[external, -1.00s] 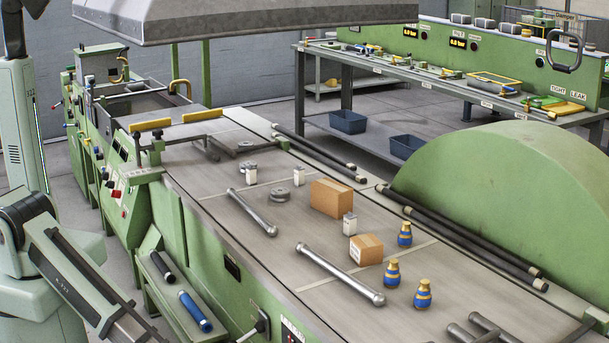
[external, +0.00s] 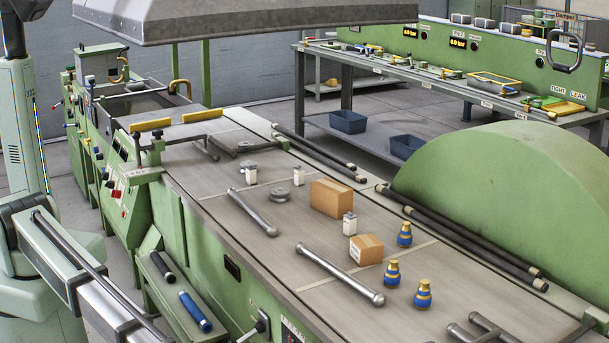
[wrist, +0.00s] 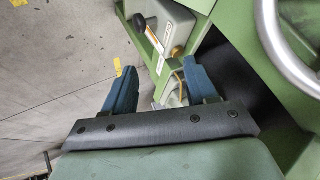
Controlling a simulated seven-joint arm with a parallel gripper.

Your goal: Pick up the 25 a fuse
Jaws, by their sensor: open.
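No label reading 25 A is legible, so I cannot tell which item is the fuse. Three blue bottle-shaped pieces with gold tops stand at the right of the bench: one at the back (external: 404,234), one in the middle (external: 392,273) and one in front (external: 424,294). Small white blocks with metal tops also stand there, one beside the boxes (external: 350,224), others farther back (external: 299,176) (external: 250,174). My gripper (wrist: 158,82) is open and empty in the wrist view, with green machinery and floor beyond its fingers. The external view does not show the gripper.
The grey bench top (external: 310,245) also holds a larger cardboard box (external: 331,198), a smaller one (external: 367,249) and metal rods (external: 340,273) (external: 252,212). A round metal piece (external: 280,194) lies among them. A big green drum (external: 510,205) rises at the right; a grey hood (external: 250,18) hangs above.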

